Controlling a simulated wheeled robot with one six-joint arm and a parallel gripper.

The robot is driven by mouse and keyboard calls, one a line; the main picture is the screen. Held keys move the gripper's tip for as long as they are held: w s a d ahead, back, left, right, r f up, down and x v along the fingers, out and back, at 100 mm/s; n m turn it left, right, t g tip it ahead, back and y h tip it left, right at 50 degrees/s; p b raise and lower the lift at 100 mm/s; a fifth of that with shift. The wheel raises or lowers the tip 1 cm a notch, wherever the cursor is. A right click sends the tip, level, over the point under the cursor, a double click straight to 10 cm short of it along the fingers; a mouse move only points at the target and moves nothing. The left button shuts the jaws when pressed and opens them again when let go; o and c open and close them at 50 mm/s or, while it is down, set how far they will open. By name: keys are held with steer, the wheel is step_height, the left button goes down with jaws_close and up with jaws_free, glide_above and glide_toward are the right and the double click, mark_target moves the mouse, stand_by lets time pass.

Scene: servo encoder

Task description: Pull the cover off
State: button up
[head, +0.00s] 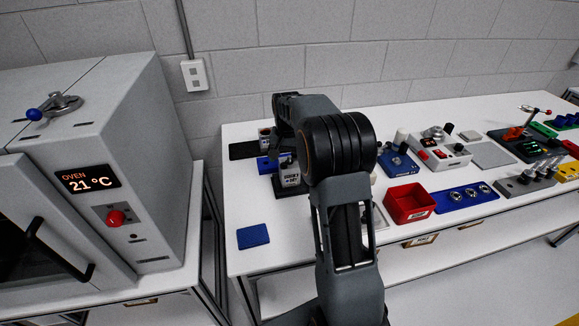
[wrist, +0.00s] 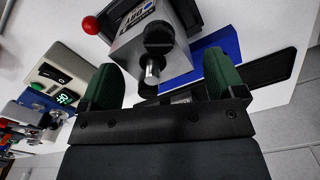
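In the wrist view, my gripper (wrist: 162,78) is open, with its two green-padded fingers apart. A grey metal servo unit (wrist: 132,50) with a printed label lies just beyond the fingers. A black round part with a bright metal shaft (wrist: 152,72) sticks out from it toward the space between the fingers. No contact with the fingers shows. I cannot tell which part is the cover. In the head view, the labelled unit (head: 290,177) stands on a black base at the table's left end. My arm hides part of it, and my fingers are hidden there.
A blue block (head: 265,164) and a black pad (head: 243,150) lie beside the unit. A blue mat (head: 253,236) lies at the front left. A red bin (head: 408,204), a blue tray (head: 462,197) and several devices fill the right side. An oven (head: 100,190) stands left.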

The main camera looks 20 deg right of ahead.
steer(key=shift+w+d+r, duration=0.15)
steer(key=shift+w+r, duration=0.4)
steer(key=shift+r, duration=0.3)
step_height(320, 180, up, 12)
steer(key=s, duration=0.2)
steer(key=shift+s+a+t, duration=0.15)
steer(key=shift+a+t, duration=0.1)
steer(key=shift+t, duration=0.05)
steer(key=s+a+f+n+t, duration=0.1)
steer(key=s+a+f+n, duration=0.2)
steer(key=s, duration=0.8)
steer(key=s+a+f+n+t, duration=0.2)
steer(key=s+a+f, duration=0.3)
steer(key=s, duration=0.6)
steer(key=shift+a+f+n, duration=0.4)
steer(key=shift+a+n, duration=0.5)
steer(key=shift+a, duration=0.2)
steer(key=shift+c, duration=0.3)
